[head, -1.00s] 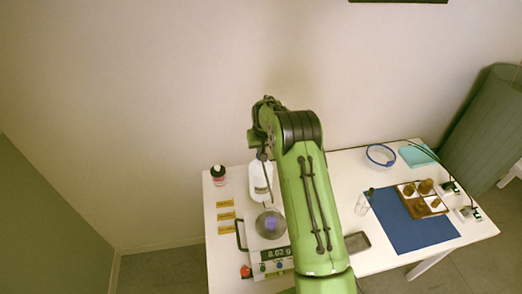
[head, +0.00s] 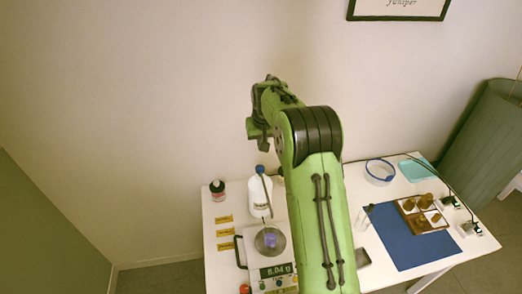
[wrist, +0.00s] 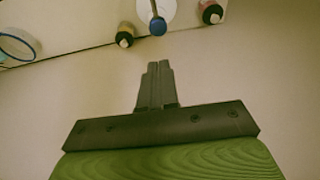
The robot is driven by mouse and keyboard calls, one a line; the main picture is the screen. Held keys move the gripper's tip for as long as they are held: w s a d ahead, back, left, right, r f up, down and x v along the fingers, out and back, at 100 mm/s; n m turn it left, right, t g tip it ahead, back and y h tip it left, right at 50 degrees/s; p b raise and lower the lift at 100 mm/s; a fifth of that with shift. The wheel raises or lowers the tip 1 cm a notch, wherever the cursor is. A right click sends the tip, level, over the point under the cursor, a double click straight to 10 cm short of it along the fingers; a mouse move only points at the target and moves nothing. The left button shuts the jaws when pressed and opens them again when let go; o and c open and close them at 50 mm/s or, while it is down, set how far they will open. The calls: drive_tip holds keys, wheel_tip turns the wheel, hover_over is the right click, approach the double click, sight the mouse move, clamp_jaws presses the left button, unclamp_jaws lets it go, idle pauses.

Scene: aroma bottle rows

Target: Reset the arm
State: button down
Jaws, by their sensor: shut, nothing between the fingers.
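My gripper (wrist: 158,66) is shut and empty, its two fingers together in the middle of the wrist view. In the head view my green arm rises over the table, and its end is raised above the back edge near the wall; the fingertips are hard to make out there. Below it stand a white bottle (head: 254,200) and a thin rod with a blue tip (head: 261,169). The blue tip also shows beyond the fingers in the wrist view (wrist: 158,26), apart from them. A scale (head: 277,272) with a lit display stands in front of the bottle.
A dark red-labelled bottle (head: 217,190) and yellow labels (head: 224,232) are at the table's left. On the right are a blue mat (head: 400,246), a wooden tray (head: 425,228) with brown bottles, and a blue-rimmed ring (head: 380,171). The wall lies behind; the air above the table is free.

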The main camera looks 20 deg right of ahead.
drive_tip(key=shift+r, duration=0.1)
idle(0.3)
drive_tip(key=s+a+r+b, duration=0.1)
drive_tip(key=s+a+r, duration=0.25)
drive_tip(key=s, duration=0.25)
drive_tip(key=s+a+r+n+t, duration=0.1)
drive_tip(key=s+a+r, duration=0.1)
drive_tip(key=s+r, duration=0.35)
drive_tip(key=s+a+r+b, duration=0.1)
drive_tip(key=s+a+r, duration=0.15)
drive_tip(key=s, duration=0.45)
drive_tip(key=s+a+f, duration=0.1)
drive_tip(key=s+f, duration=0.1)
drive_tip(key=s, duration=0.7)
drive_tip(key=s+a+f+n+t+b, duration=0.1)
drive_tip(key=s+f, duration=0.1)
drive_tip(key=s, duration=0.7)
drive_tip(key=shift+s+a+y, duration=0.15)
drive_tip(key=shift+a+y, duration=0.15)
drive_tip(key=shift+a, duration=0.05)
